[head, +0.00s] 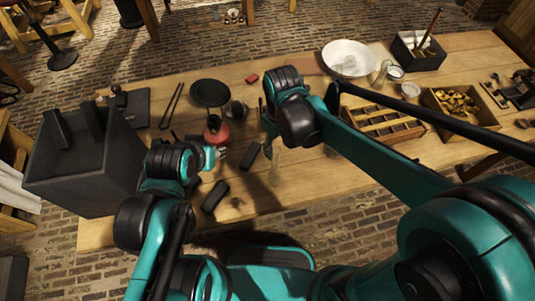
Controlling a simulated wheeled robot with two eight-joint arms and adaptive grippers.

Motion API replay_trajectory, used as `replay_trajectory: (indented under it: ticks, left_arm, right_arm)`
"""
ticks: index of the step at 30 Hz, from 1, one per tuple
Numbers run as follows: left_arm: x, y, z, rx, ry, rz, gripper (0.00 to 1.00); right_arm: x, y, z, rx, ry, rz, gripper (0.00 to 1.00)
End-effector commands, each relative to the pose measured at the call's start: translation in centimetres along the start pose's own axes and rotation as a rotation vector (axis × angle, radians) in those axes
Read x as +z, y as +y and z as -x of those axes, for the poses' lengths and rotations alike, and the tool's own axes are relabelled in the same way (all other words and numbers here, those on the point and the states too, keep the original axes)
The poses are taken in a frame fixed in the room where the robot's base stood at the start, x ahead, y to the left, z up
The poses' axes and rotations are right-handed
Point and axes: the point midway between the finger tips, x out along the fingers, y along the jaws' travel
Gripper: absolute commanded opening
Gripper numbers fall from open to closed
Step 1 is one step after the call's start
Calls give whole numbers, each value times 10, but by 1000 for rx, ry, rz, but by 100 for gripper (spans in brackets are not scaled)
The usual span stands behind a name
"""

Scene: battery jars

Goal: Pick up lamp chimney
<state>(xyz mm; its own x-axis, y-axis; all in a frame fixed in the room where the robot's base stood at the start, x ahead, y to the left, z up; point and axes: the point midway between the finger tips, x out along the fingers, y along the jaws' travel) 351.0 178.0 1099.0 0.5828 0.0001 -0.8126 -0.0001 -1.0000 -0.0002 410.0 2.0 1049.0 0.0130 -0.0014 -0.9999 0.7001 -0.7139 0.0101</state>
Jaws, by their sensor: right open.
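A faint, see-through upright shape (277,164) stands on the wooden table just below my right gripper; it may be the lamp chimney, but its outline is hard to make out. My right gripper (268,143) points down over the table, open, beside this shape; the arm partly hides its fingers. I cannot tell whether they touch the shape. My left gripper (217,155) is left of it, near the red rounded vessel (216,133); its fingers are too small to read.
Dark blocks (215,196) lie near the front edge. A black plate (210,92) lies behind the red vessel. A large dark bin (85,165) stands at left. A white basin (348,58), clear glassware (379,73) and a divided wooden tray (385,123) are at right.

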Motion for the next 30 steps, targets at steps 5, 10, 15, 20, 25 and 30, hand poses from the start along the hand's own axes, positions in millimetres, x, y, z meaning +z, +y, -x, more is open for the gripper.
replay_trajectory:
  ticks: [5, 10, 15, 20, 25, 30]
  left_arm:
    - [1, 0, -2, 0, 0, 0, 39]
    - [6, 0, -8, 0, 0, 0, 39]
    - [12, 0, -17, 0, 0, 0, 39]
    - [16, 0, -23, 0, 0, 0, 39]
    - [16, 0, -23, 0, 0, 0, 39]
    - [16, 0, -22, 0, 0, 0, 39]
  right_arm:
    - [-2, -2, -10, -3, -9, 11, 48]
    - [-1, -2, -31, -3, -8, 10, 48]
    - [3, -4, -57, -2, -8, 10, 48]
    - [4, -4, -76, -2, -7, 9, 48]
    - [4, -4, -79, -2, -7, 9, 48]
    - [4, -4, -78, -2, -7, 9, 35]
